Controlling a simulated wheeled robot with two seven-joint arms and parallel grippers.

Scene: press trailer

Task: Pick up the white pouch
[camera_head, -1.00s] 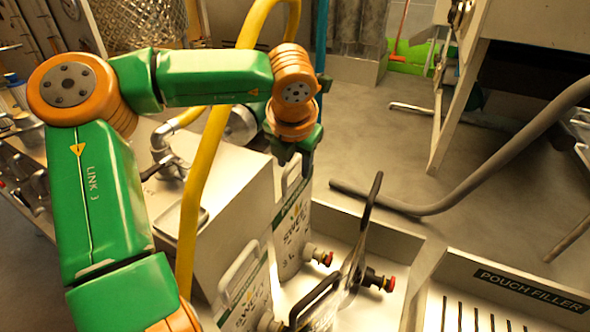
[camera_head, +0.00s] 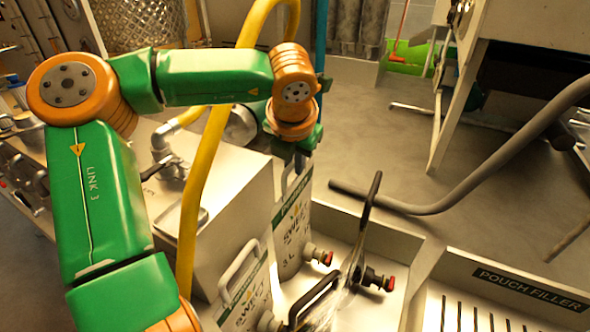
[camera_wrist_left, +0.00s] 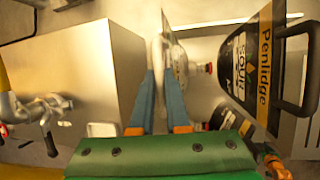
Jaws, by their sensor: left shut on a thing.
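The white pouch (camera_head: 292,240) has a green band, "SWEET" lettering, a loop handle at its top and a spout with a red cap. In the left wrist view, my blue-sided fingers (camera_wrist_left: 161,80) close on the pouch (camera_wrist_left: 168,45), seen nearly edge-on. The fingers and wrist partly hide the handle. I cannot tell whether its base touches the tray.
A second white pouch (camera_head: 247,295) stands in front. Pouches with black handles (camera_head: 368,215) are close to the right; a dark "SOUR" pouch (camera_wrist_left: 245,65) shows in the wrist view. The grey box (camera_head: 205,190) and yellow hose (camera_head: 200,200) are left. The tray (camera_head: 400,243) has free floor at right.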

